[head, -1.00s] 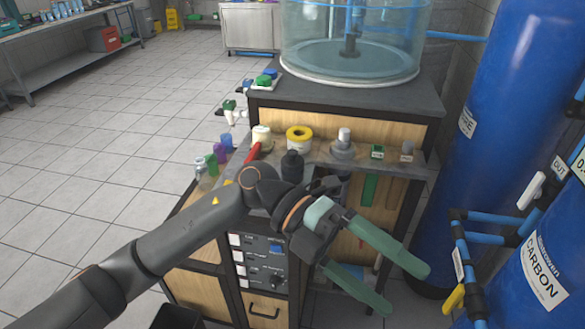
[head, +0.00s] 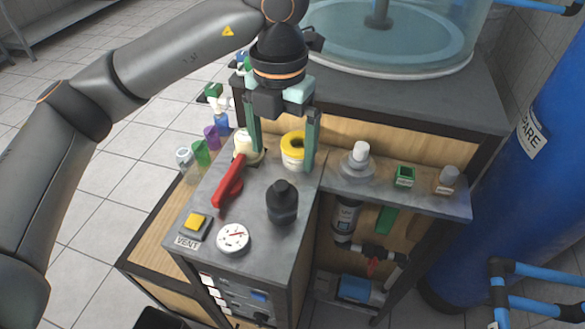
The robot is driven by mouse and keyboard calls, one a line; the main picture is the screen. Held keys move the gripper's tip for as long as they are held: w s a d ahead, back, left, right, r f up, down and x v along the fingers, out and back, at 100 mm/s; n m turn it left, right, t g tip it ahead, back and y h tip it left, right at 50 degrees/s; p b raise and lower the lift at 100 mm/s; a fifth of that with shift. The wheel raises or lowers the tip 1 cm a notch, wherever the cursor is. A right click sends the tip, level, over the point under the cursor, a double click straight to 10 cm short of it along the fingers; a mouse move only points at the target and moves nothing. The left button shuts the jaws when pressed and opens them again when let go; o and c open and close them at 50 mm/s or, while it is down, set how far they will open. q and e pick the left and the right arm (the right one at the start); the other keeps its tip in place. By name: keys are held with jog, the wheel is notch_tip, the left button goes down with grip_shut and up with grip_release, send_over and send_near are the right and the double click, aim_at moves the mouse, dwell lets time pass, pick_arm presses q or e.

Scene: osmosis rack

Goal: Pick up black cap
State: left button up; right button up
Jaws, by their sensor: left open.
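The likely black cap is a dark, bottle-shaped piece (head: 282,203) with a narrower top, standing upright on the grey bench top (head: 262,185). My left gripper (head: 283,158) points down over the bench with its two green fingers spread wide. It is empty. Its fingertips are behind and above the black piece in the picture, apart from it. The yellow-topped white roll (head: 294,149) shows between the fingers, close to the right one. My right gripper is not in view.
A red lever (head: 229,186), a round gauge (head: 233,238) and a yellow VENT button (head: 196,221) are left of the black piece. A white-topped fitting (head: 359,160) and small green box (head: 404,177) stand right. The clear tank (head: 400,45) rises behind.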

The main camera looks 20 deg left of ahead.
aim_at(282, 185)
pick_arm(q)
jog(key=shift+w, duration=0.3)
jog(key=f, duration=0.6)
jog(key=shift+s+f+p, duration=0.15)
jog(key=shift+s+p, duration=0.1)
jog(key=shift+p, duration=0.1)
jog(key=shift+w+a+f+p, duration=0.1)
jog(key=shift+f+p, duration=0.2)
jog(key=shift+f, duration=1.2)
jog(key=shift+a+f+p, duration=0.1)
jog(key=shift+f+p, duration=0.2)
jog(key=shift+f, duration=1.2)
jog(key=shift+c, duration=0.4)
jog(key=c, duration=1.1)
jog(key=shift+r, duration=0.15)
